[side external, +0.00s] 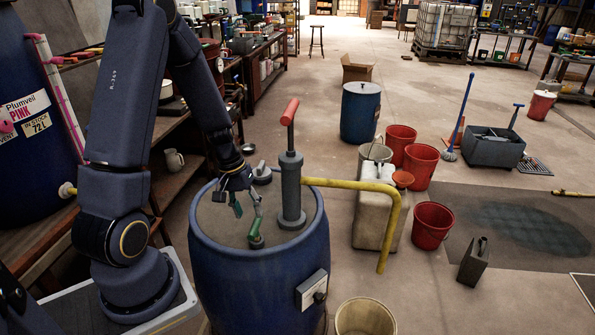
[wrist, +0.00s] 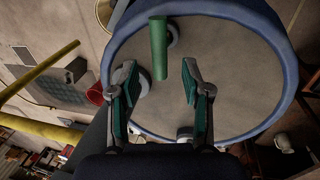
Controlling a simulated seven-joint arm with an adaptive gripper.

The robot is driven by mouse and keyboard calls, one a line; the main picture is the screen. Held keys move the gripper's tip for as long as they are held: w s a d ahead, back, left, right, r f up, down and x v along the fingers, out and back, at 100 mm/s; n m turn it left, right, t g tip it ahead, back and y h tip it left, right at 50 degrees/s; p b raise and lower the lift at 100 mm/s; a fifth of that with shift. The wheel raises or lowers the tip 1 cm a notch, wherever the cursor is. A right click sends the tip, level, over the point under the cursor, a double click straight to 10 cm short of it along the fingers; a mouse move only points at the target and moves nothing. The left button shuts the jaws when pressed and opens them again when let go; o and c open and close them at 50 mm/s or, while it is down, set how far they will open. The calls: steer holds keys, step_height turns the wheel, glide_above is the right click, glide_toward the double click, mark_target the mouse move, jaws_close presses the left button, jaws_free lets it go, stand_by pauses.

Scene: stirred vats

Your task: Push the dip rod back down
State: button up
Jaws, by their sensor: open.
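The blue drum (side external: 255,285) stands upright, and its round grey lid (side external: 215,222) also shows in the wrist view (wrist: 235,70). A short green upright piece (side external: 256,241), apparently the dip rod's grip, stands on the near part of the lid. In the wrist view the green cylinder (wrist: 159,45) lies ahead of the fingertips, nearer the left finger; I cannot tell how far the rod is raised. My gripper (side external: 248,211) is open above the lid, close to the green grip and apparently not touching it. Its two green-padded fingers (wrist: 160,88) are apart with nothing held.
A grey pump (side external: 291,190) with a red handle (side external: 290,111) rises from the lid right of my gripper. Its yellow spout (side external: 350,185) reaches right and down. A grey cap (side external: 262,174) sits at the lid's back. A pale canister (side external: 375,215) and red buckets (side external: 433,222) stand beyond.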

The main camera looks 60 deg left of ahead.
steer(key=shift+s+a+r, duration=0.15)
steer(key=shift+r, duration=1)
steer(key=shift+s+a+r, duration=0.15)
steer(key=shift+r, duration=1)
steer(key=w+d+r+m+t+y, duration=0.1)
steer(key=w+d+r+m+t, duration=0.15)
steer(key=d+r, duration=0.45)
steer(key=w+d+r+m+t, duration=0.1)
steer(key=d+r+m, duration=0.2)
steer(key=d+r, duration=0.35)
steer(key=s+d+r+m, duration=0.2)
steer(key=s+r, duration=0.4)
steer(key=s, duration=0.5)
steer(key=shift+d+m+y, duration=0.3)
steer(key=shift+d+m, duration=0.1)
steer(key=shift+m, duration=0.35)
